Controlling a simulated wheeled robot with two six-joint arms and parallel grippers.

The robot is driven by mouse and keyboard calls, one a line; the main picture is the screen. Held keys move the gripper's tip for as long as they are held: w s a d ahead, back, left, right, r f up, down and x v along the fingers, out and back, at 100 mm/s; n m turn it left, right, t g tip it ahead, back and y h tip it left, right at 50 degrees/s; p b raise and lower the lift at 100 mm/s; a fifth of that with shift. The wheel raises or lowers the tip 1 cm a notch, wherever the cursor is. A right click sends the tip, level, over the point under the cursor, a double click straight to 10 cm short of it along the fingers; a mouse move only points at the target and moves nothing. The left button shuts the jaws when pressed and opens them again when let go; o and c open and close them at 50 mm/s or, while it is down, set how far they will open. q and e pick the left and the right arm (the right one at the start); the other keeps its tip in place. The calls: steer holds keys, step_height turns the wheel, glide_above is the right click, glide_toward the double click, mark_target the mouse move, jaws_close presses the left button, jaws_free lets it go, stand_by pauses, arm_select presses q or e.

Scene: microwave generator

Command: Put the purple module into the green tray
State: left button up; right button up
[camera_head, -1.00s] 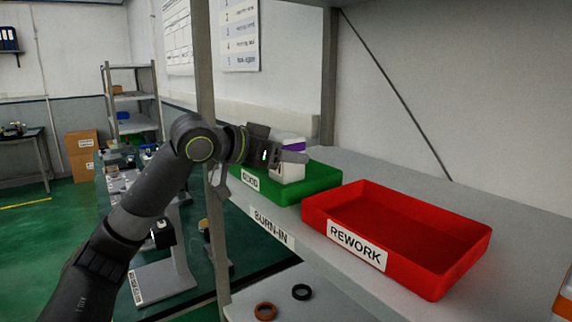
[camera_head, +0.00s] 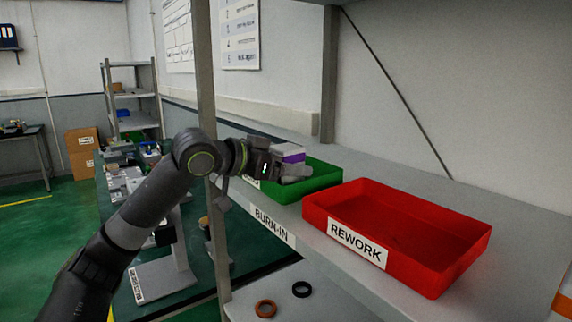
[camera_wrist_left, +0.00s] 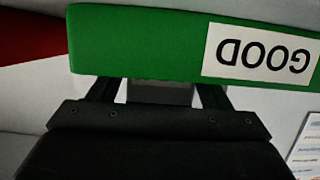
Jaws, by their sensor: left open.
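The purple module (camera_head: 290,154), a pale block with a purple band, is upright at the green tray (camera_head: 320,181), with its lower part hidden behind my left gripper (camera_head: 294,174). Whether its base touches the tray floor cannot be told. My left gripper is open, with its fingers beside the lower part of the module. In the left wrist view, the gripper (camera_wrist_left: 158,92) has its two fingers apart below the green tray wall (camera_wrist_left: 140,42) with its GOOD label upside down. A grey patch shows between the fingers. My right gripper is not in view.
A red tray (camera_head: 325,207) labelled REWORK stands on the same shelf, right of the green tray. A shelf post (camera_head: 207,70) rises close behind my left arm. Two rings, one orange (camera_head: 265,309) and one black (camera_head: 301,289), lie on the lower shelf.

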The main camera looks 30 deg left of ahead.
arm_select(q)
steer(key=shift+r, duration=0.25)
steer(key=shift+s+a, duration=0.3)
steer(key=shift+s, duration=0.15)
steer(key=shift+b+v, duration=1.45)
steer(key=shift+v, duration=0.9)
steer(key=b+v, duration=0.3)
steer(key=shift+s+f, duration=0.1)
steer(key=b+v, duration=0.1)
steer(key=b, duration=0.1)
steer(key=b+v, duration=0.2)
steer(key=shift+d+r, duration=0.2)
steer(key=shift+r, duration=0.05)
